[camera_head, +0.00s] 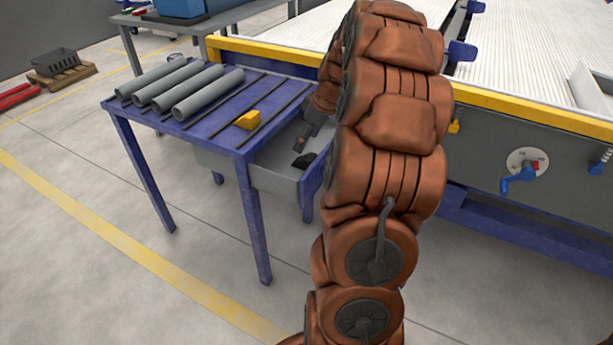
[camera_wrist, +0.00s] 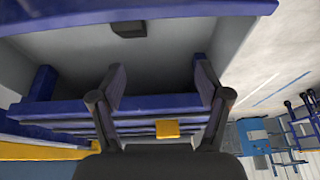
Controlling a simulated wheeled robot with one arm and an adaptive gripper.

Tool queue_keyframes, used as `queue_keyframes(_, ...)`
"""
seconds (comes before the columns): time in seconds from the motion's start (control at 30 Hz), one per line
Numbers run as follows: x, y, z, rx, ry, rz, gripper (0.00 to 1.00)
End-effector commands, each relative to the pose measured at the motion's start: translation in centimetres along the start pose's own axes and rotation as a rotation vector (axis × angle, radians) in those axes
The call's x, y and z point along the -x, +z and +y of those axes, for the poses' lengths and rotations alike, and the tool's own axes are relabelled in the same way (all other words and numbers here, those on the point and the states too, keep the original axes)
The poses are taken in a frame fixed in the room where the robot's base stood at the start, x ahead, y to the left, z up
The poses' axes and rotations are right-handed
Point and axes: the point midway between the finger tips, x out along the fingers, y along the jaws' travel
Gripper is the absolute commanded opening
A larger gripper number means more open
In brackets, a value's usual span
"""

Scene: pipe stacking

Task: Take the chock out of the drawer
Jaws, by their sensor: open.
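A dark chock (camera_head: 303,160) lies in the open grey drawer (camera_head: 268,178) under the blue table. In the wrist view the same dark chock (camera_wrist: 130,28) rests inside the drawer, near the top of the picture. A yellow chock (camera_head: 248,119) sits on the slatted table top, and it also shows in the wrist view (camera_wrist: 167,129). My gripper (camera_wrist: 161,68) is open and empty, its two fingers apart over the drawer area. The dark chock is beyond the fingertips, not between them. In the head view my arm hides part of the drawer's right side.
Several grey pipes (camera_head: 180,86) lie on the left of the blue table (camera_head: 200,130). A large conveyor with a yellow edge (camera_head: 500,100) stands close on the right, with a blue-handled crank (camera_head: 518,180). The floor in front of the table is clear.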

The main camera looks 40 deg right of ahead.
Motion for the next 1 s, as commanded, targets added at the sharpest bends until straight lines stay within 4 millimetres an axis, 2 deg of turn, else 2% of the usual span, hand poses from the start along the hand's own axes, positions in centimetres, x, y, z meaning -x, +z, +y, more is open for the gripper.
queue_keyframes(0.03,-1.1,1.0,1.4,0.0,0.011,0.008,0.76)
queue_keyframes(0.1,-1.4,1.6,2.5,0.007,0.021,0.016,0.76)
queue_keyframes(0.2,-1.7,2.0,3.5,0.011,0.029,0.02,0.76)
queue_keyframes(0.57,-4.8,2.0,3.8,0.013,0.029,0.02,0.76)
queue_keyframes(0.83,-8.3,1.6,4.5,0.013,0.029,0.02,0.76)
queue_keyframes(1.0,-9.2,1.6,4.5,0.014,0.029,0.02,0.76)
